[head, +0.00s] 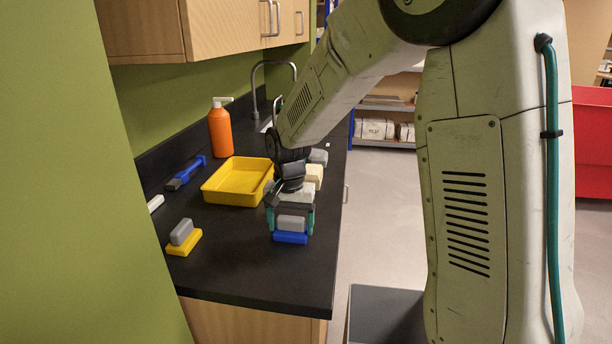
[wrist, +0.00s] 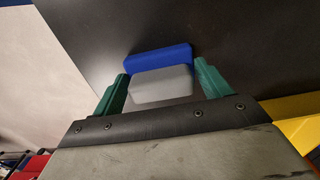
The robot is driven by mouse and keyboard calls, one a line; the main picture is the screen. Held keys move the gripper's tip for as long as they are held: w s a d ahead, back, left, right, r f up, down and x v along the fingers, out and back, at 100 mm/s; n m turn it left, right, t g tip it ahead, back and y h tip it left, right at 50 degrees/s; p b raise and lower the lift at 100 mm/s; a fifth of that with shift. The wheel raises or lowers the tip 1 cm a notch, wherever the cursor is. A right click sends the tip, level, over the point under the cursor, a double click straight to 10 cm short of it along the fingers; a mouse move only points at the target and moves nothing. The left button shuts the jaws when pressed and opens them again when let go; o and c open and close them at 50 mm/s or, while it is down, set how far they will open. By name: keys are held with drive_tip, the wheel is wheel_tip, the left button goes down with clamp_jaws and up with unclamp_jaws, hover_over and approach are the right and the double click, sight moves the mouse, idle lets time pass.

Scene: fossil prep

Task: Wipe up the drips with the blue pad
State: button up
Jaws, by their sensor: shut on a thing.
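The blue pad (head: 290,238) has a grey block handle and is near the front right part of the black counter (head: 235,270). My gripper (head: 290,213) has its green fingers on both sides of the grey handle and is shut on it. The wrist view also shows the blue pad (wrist: 158,57) beyond the grey handle (wrist: 162,86), between the green fingers. I cannot tell whether the pad touches the counter. No drips can be made out on the dark surface in either view.
A yellow pad with a grey handle (head: 183,247) sits at the left. A yellow tray (head: 215,197), blue-handled tool (head: 187,172) and orange bottle (head: 220,132) stand behind. Cream blocks (head: 315,174) are behind my gripper near the right edge. The counter's front is bare.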

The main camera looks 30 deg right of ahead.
wheel_tip(320, 180, up, 8)
drive_tip(key=shift+s+r, duration=0.15)
drive_tip(key=shift+r, duration=0.05)
idle(0.3)
idle(0.5)
